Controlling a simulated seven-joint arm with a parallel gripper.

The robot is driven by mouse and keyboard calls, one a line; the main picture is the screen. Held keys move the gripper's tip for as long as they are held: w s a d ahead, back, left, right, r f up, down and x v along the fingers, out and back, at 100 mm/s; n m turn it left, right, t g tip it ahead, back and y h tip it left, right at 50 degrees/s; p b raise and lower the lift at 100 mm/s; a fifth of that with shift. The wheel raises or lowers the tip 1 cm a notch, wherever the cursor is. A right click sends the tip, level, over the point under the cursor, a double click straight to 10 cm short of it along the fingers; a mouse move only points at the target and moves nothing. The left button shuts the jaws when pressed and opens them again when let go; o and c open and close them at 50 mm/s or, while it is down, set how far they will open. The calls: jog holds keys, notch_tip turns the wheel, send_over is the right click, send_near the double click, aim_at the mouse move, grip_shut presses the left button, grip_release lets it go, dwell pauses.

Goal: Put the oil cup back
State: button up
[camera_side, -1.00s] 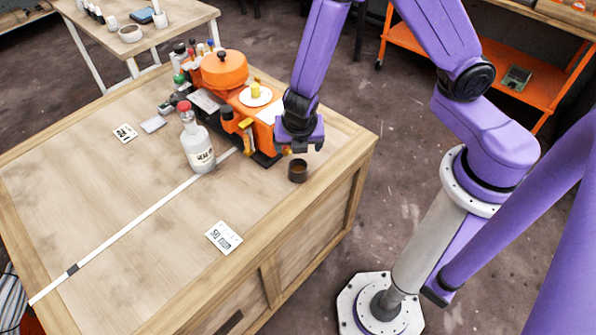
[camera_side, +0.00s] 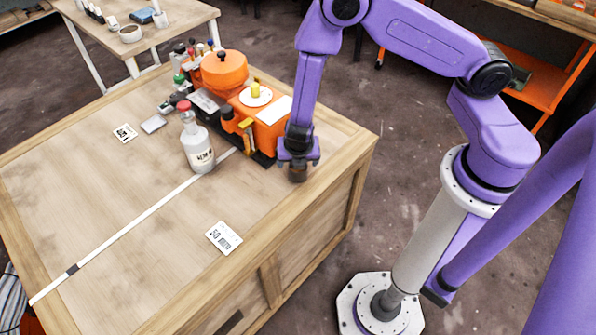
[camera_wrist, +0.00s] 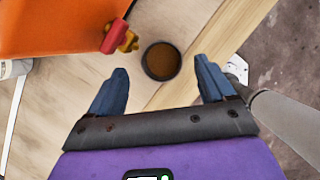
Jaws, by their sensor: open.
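The oil cup (camera_side: 298,173) is a small dark cup with brown contents. It stands upright on the wooden bench top near the bench edge, at the right of the orange machine (camera_side: 268,132). In the wrist view the cup (camera_wrist: 161,61) shows from above, a little beyond the line between the fingertips. My gripper (camera_side: 298,160) is just above the cup in the side view and partly hides it. In the wrist view my gripper (camera_wrist: 161,78) is open, with one blue finger on each side and nothing held.
A clear bottle with a red cap (camera_side: 197,145) stands left of the machine. A red and yellow fitting (camera_wrist: 118,36) juts from the machine close to the cup. A printed card (camera_side: 223,237) lies on the bench. The front left of the bench is mostly clear.

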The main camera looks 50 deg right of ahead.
jog(key=shift+x, duration=2.55)
jog(key=shift+s, duration=0.2)
jog(key=c, duration=1.2)
jog(key=shift+o, duration=0.2)
jog(key=shift+r, duration=0.1)
